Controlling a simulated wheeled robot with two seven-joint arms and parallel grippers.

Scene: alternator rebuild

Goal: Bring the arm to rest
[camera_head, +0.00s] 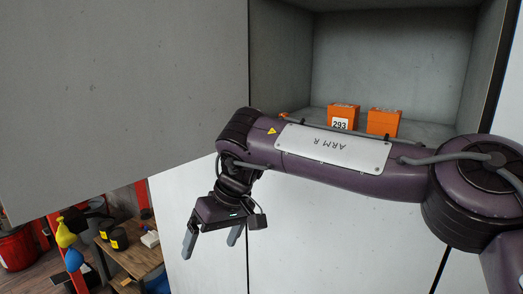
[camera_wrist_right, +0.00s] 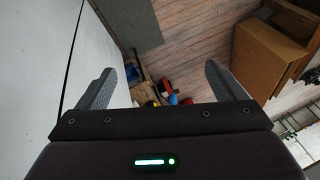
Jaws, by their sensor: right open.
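My right arm reaches across the head view from the right, in front of an open grey cabinet (camera_head: 390,60). My right gripper (camera_head: 211,246) hangs at its left end, pointing down, below the shelf level. Its two grey fingers are apart with nothing between them. In the right wrist view the gripper (camera_wrist_right: 165,90) is also open and empty, with the floor and distant objects beyond it. My left gripper is not in the head view.
Two orange boxes, one labelled 293 (camera_head: 342,115) and another beside it (camera_head: 383,121), stand on the cabinet shelf behind my arm. A large grey door panel (camera_head: 120,80) fills the upper left. A wooden workbench (camera_head: 135,256) with black containers stands at the lower left.

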